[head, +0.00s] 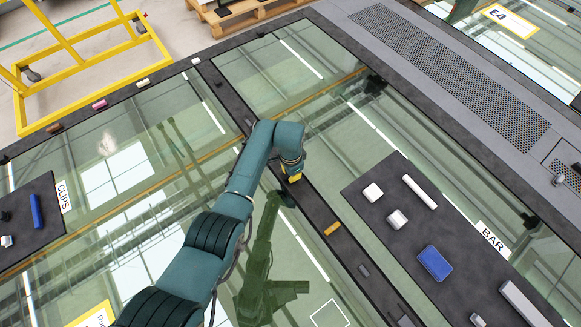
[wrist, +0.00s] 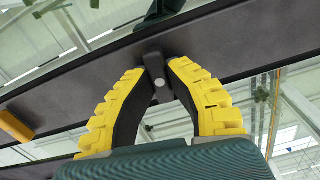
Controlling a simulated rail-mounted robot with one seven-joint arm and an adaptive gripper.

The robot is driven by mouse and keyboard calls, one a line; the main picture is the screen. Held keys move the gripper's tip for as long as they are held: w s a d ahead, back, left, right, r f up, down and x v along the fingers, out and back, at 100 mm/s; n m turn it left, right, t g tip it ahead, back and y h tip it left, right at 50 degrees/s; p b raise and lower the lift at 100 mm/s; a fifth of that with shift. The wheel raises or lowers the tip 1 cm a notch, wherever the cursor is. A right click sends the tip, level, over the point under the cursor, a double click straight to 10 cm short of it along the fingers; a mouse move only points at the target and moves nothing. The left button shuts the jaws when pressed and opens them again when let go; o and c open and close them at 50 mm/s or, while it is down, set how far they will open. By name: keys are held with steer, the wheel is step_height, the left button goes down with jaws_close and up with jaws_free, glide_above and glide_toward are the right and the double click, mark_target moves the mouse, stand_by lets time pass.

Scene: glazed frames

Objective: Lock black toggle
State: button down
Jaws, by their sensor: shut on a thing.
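My gripper (head: 292,178) is at the dark frame bar between the glass panes, right of centre in the head view. In the wrist view its two yellow ribbed fingers (wrist: 158,70) come together on the black toggle (wrist: 155,75), a small dark piece with a light round spot. The toggle stands at the dark bar (wrist: 240,45), and the fingertips are on either side of it. In the head view the toggle is hidden by my gripper. I cannot tell whether it is turned to its locked position.
An orange toggle (head: 332,229) and a grey one (head: 364,270) sit farther along the same bar. A dark mat (head: 370,210) at the right holds white pieces and a blue block (head: 435,262). Another mat (head: 45,195) lies at the left. Glass panes surround the bar.

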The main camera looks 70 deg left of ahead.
steer(key=shift+s+f+n, duration=0.1)
steer(key=shift+f+n, duration=0.05)
steer(key=shift+n, duration=0.55)
steer(key=c, duration=1)
jaws_free()
step_height(320, 180, up, 12)
steer(key=shift+r, duration=0.1)
